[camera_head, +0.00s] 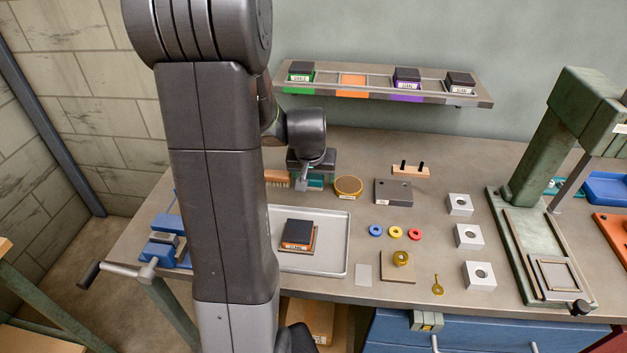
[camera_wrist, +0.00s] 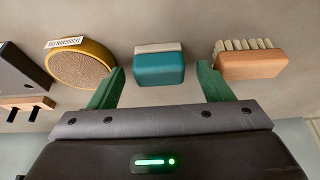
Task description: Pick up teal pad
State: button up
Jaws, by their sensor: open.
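The teal pad (camera_wrist: 159,68) is a small rounded block with a pale layer along one side. In the wrist view it lies between and just beyond the two green fingers of my gripper (camera_wrist: 160,85), which is open and empty. In the head view the teal pad (camera_head: 315,181) shows partly below my gripper (camera_head: 308,178) on the bench, and my wrist hides some of it. I see no contact between the fingers and the pad.
A wooden brush (camera_wrist: 252,60) lies close on one side of the pad and a round yellow tin (camera_wrist: 82,58) on the other. A grey tray (camera_head: 335,240) with a dark block stands in front. A shelf (camera_head: 480,97) hangs behind.

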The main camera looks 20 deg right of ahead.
aim_at(313, 176)
jog(key=shift+w+d+f, duration=0.15)
jog(key=shift+f, duration=0.4)
jog(key=shift+c, duration=0.4)
jog(key=c, duration=1)
jog(key=shift+r, duration=0.1)
notch_tip(313, 176, up, 10)
jog(key=shift+f, duration=0.1)
